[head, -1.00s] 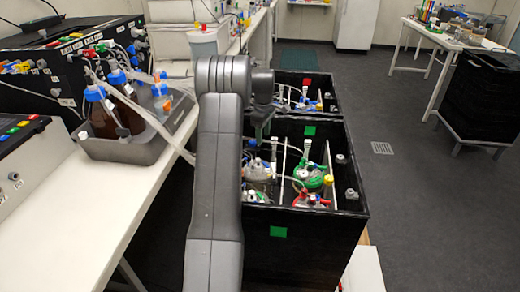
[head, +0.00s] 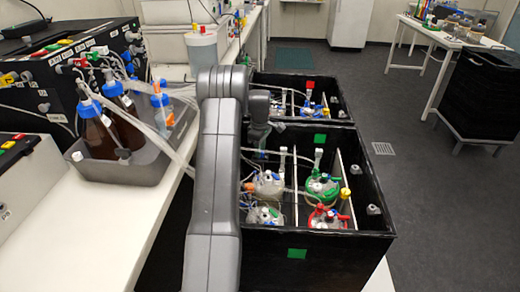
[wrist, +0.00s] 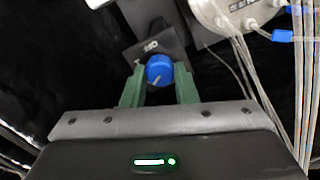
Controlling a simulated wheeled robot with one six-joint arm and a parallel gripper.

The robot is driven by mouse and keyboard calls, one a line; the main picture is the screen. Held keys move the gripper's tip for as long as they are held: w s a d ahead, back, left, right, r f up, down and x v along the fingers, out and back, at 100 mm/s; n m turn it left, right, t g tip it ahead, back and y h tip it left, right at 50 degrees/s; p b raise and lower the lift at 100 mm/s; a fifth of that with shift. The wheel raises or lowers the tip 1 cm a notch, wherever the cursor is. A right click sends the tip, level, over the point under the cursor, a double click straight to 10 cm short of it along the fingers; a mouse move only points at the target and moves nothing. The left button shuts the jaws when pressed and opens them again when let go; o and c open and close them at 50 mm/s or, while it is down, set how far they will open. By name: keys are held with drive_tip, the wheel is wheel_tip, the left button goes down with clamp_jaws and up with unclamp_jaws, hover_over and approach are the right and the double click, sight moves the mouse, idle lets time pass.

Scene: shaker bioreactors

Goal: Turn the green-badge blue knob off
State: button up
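The blue knob (wrist: 159,70) is in the wrist view, with a light pointer line on its face, on a dark plate with a small white label. My gripper's (wrist: 159,84) two green fingers stand on either side of it, very close. I cannot tell whether they touch it. In the head view my gripper (head: 256,136) points down at the far left corner of the near black box (head: 345,238). The knob is hidden there. This box carries green badges (head: 320,139) on its far wall and near side.
The near box holds several vessels (head: 320,188) with tubes. A second black box with a red badge (head: 311,85) stands behind. Thin tubes (wrist: 240,60) run right of the knob. A white bench (head: 95,225) with a grey bottle tray (head: 115,168) is left.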

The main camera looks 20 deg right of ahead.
drive_tip(key=c, duration=0.3)
drive_tip(key=shift+m, duration=0.3)
drive_tip(key=m, duration=1.1)
drive_tip(key=shift+m, duration=0.3)
drive_tip(key=m, duration=1.1)
drive_tip(key=shift+m, duration=0.4)
